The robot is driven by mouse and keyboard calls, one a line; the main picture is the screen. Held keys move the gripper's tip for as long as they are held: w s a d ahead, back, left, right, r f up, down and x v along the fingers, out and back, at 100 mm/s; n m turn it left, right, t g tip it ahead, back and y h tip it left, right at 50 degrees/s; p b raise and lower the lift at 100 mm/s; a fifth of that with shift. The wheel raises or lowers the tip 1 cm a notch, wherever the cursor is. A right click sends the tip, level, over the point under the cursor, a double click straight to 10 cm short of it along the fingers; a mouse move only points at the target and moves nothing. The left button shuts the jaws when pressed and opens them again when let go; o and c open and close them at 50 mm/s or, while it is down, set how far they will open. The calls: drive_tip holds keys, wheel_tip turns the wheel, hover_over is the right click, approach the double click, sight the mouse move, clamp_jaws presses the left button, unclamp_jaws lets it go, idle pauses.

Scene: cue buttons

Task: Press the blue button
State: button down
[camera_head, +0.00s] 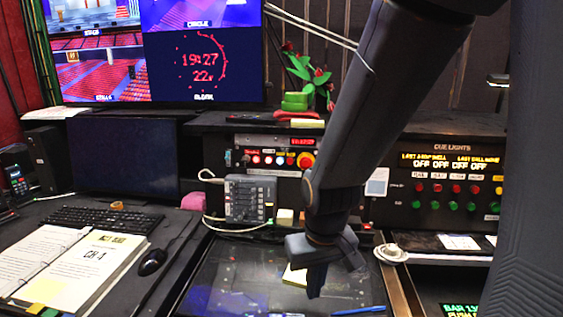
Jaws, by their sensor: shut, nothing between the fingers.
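My gripper (315,292) hangs at the lower middle of the view, pointing down over the dark glossy desk panel. Its fingers are together and hold nothing. My arm hides the part between the two panels. My gripper is in front of both panels.
A small grey mixer (250,200) with cables stands below the middle panel. A blue pen (358,311) lies by the front edge. An open binder (75,262), mouse (152,262) and keyboard (103,220) lie at left. A white coiled cord (391,253) is right of my gripper.

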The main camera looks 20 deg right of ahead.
sight(280, 161)
drive_tip(key=w+t, duration=0.1)
drive_tip(key=w, duration=0.2)
drive_tip(key=w+d+n+t, duration=0.1)
drive_tip(key=w, duration=0.2)
drive_tip(key=w+d+t, duration=0.1)
drive_tip(key=w, duration=0.2)
drive_tip(key=shift+w+f+t, duration=0.15)
drive_tip(key=shift+w+t, duration=0.15)
drive_tip(key=shift+t, duration=0.1)
drive_tip(key=w+r+n+t, duration=0.3)
drive_tip(key=w+t, duration=0.2)
drive_tip(key=w, duration=0.6)
drive_tip(key=w+a+r+n+t+y, duration=0.1)
drive_tip(key=w+r+n+t+y, duration=0.1)
drive_tip(key=r, duration=0.4)
drive_tip(key=w+a+r+n+t+y, duration=0.2)
drive_tip(key=w+r+t+y, duration=0.1)
drive_tip(key=r+t, duration=0.3)
drive_tip(key=shift+w+t+y, duration=0.3)
drive_tip(key=shift+w+y, duration=0.1)
drive_tip(key=shift+y, duration=0.4)
drive_tip(key=shift+w, duration=0.1)
